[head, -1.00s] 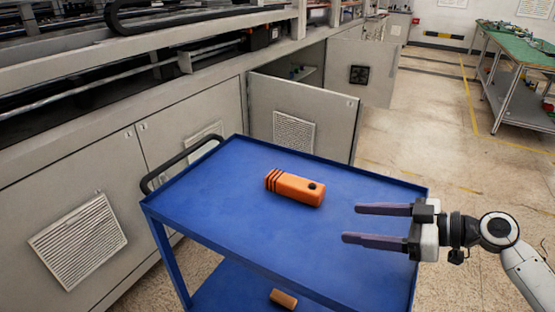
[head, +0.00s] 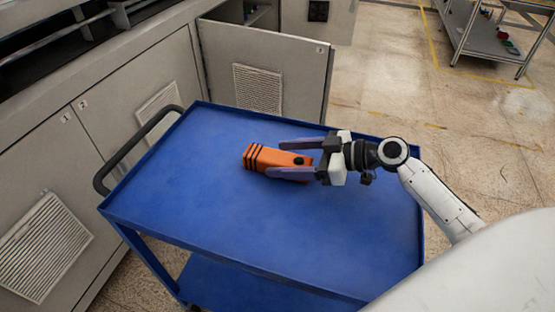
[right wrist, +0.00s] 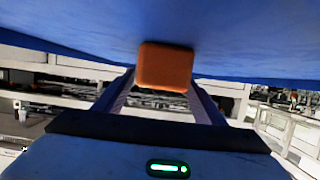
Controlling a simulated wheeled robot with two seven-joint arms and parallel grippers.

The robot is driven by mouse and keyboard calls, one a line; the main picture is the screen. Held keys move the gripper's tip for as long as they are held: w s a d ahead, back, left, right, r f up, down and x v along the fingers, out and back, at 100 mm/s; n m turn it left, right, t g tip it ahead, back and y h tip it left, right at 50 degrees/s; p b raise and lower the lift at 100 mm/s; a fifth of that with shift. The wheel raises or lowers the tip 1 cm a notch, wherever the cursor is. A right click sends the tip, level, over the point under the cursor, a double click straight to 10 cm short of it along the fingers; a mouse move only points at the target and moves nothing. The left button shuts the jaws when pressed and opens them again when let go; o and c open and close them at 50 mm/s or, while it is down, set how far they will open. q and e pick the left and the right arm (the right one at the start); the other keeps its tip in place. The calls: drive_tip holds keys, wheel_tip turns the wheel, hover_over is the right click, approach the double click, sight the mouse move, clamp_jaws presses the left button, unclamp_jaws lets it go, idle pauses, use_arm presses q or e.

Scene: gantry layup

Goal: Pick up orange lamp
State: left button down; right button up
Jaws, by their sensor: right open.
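The orange lamp (head: 262,157), with dark bands at its left end and a black knob on top, lies on the blue cart's top tray (head: 190,205). My right gripper (head: 272,159) comes in from the right. Its fingers are open, one along the far side of the lamp and one along the near side. In the right wrist view the lamp's orange end (right wrist: 165,66) shows ahead, between the two finger lines. Whether the fingers touch it cannot be told. My left gripper is not in view.
The cart has a raised rim and a black handle (head: 135,150) at its left. Grey machine cabinets (head: 150,70) stand behind, with one door (head: 262,75) open near the cart. The rest of the tray is clear. A metal workbench (head: 485,38) stands at the far right.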

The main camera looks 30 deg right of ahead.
drive_tip(key=shift+x, duration=1.15)
drive_tip(key=shift+d+r, duration=0.1)
drive_tip(key=c, duration=1.3)
